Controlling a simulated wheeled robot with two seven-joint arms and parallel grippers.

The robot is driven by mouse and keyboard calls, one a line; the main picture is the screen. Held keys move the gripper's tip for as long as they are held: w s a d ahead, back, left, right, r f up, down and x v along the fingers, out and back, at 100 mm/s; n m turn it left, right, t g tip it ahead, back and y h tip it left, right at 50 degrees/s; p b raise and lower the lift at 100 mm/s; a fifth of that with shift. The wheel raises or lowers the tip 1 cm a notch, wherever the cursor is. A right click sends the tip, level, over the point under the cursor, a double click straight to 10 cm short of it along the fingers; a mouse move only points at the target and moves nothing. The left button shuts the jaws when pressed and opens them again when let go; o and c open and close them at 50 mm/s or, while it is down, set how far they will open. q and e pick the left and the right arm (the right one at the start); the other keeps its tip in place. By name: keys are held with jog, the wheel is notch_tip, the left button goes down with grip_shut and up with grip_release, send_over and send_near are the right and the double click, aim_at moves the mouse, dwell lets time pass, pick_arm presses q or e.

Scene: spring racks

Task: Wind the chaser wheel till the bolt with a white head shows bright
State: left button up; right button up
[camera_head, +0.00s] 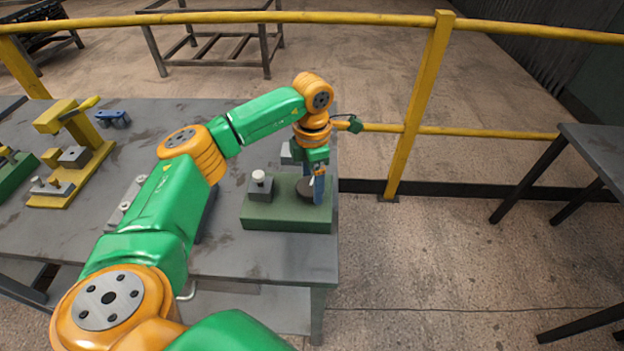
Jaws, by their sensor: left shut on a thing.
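The green rack base (285,222) sits near the right edge of the grey table. On its left part is a grey block with the white-headed bolt (258,176) standing upright. The head looks white; I cannot tell whether it is lit. The dark round chaser wheel (305,188) lies flat on the right part of the base. My left gripper (315,186) points down over the wheel's right side, with a blue finger showing. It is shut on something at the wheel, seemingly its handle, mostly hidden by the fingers. My right gripper is out of view.
A yellow fixture (78,125) with a grey block stands at the left of the table (260,258). A small blue part (113,118) lies behind it. A yellow railing (400,160) runs behind the table. Another table (595,150) stands at the right.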

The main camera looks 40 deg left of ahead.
aim_at(312, 186)
pick_arm(q)
jog(key=m, duration=0.4)
jog(key=shift+r+m, duration=0.1)
jog(key=shift+m, duration=0.2)
jog(key=m, duration=0.4)
jog(key=shift+s+d+m, duration=0.1)
jog(key=shift+m, duration=0.2)
jog(key=o, duration=1.2)
jog(key=shift+b, duration=0.3)
notch_tip(312, 186, up, 6)
jog(key=shift+r+b, duration=0.1)
jog(key=shift+b, duration=0.45)
jog(key=shift+r, duration=0.5)
